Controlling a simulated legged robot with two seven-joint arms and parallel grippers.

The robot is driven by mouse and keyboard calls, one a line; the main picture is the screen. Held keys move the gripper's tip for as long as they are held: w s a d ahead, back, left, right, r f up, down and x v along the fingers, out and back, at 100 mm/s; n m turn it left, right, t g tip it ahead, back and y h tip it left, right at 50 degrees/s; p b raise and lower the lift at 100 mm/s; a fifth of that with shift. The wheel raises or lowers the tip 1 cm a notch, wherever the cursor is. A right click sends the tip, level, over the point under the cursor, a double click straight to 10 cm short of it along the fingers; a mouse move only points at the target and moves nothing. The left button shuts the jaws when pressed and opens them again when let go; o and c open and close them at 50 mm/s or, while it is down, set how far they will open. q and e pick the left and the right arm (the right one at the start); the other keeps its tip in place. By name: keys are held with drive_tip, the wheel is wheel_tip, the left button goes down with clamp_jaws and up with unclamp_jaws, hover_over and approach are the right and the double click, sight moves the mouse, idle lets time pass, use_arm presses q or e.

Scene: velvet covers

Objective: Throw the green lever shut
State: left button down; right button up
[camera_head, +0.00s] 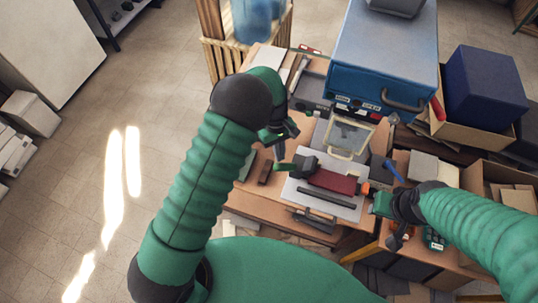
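The green lever (284,166) is a small green handle at the left end of a dark clamp-like block (304,166). The block sits at the left end of a dark red velvet piece (333,182) on a pale plate (305,200). My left gripper (287,145) is just above the lever, with its dark fingers apart and nothing seen between them. Whether a finger touches the lever is too small to tell. My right gripper (388,222) is at the right of the plate, beside a small orange part (366,188); its finger opening is unclear.
A blue machine (380,60) with a handle stands behind the plate, with a pale-framed clear panel (348,136) in front. A dark blue box (485,88) and cardboard boxes are at the right. A dark bar (326,194) lies on the plate. Open floor is at the left.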

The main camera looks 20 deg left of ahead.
use_arm(q)
drive_tip(key=d, duration=0.1)
drive_tip(key=d+r, duration=0.1)
drive_tip(key=d, duration=0.2)
drive_tip(key=shift+s+d+r, duration=0.1)
drive_tip(key=shift+s+r, duration=0.05)
drive_tip(key=shift+s, duration=0.2)
drive_tip(key=shift+d, duration=0.15)
drive_tip(key=shift+r+p, duration=0.3)
drive_tip(key=shift+p, duration=0.25)
drive_tip(key=shift+w+a+r+p, duration=0.2)
drive_tip(key=shift+a+r+p, duration=0.1)
drive_tip(key=shift+r, duration=0.15)
drive_tip(key=shift+s+a+r, duration=0.1)
drive_tip(key=shift+s+r, duration=0.05)
drive_tip(key=shift+w+r, duration=0.2)
drive_tip(key=d+b+v, duration=0.1)
drive_tip(key=b+v, duration=0.1)
drive_tip(key=v, duration=0.2)
drive_tip(key=s+d+r+b+v, duration=0.1)
drive_tip(key=s+d+b+v, duration=0.1)
drive_tip(key=v, duration=1)
hover_over(291, 165)
drive_tip(key=w+a, duration=0.3)
drive_tip(key=shift+w+a+f, duration=0.1)
drive_tip(key=shift+a+f, duration=0.05)
drive_tip(key=shift+f, duration=0.2)
